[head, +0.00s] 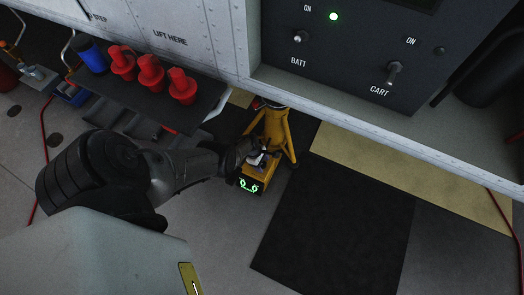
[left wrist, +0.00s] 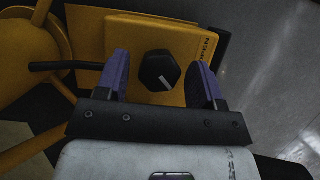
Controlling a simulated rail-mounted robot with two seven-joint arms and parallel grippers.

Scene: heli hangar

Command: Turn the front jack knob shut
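The yellow front jack (head: 274,128) stands on the floor below the helicopter's side, with a small green-lit display (head: 249,185) on its front box. In the left wrist view the black jack knob (left wrist: 158,70) sits on a yellow plate (left wrist: 190,40) with lettering that seems to read OPEN. In the head view my left gripper (head: 257,158) hides the knob. My right gripper is out of view.
A dark shelf (head: 150,98) with several red caps and a blue cup (head: 90,55) is at upper left. A switch panel (head: 360,50) with BATT and CART toggles overhangs the right. A dark mat (head: 335,215) lies on clear floor right of the jack.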

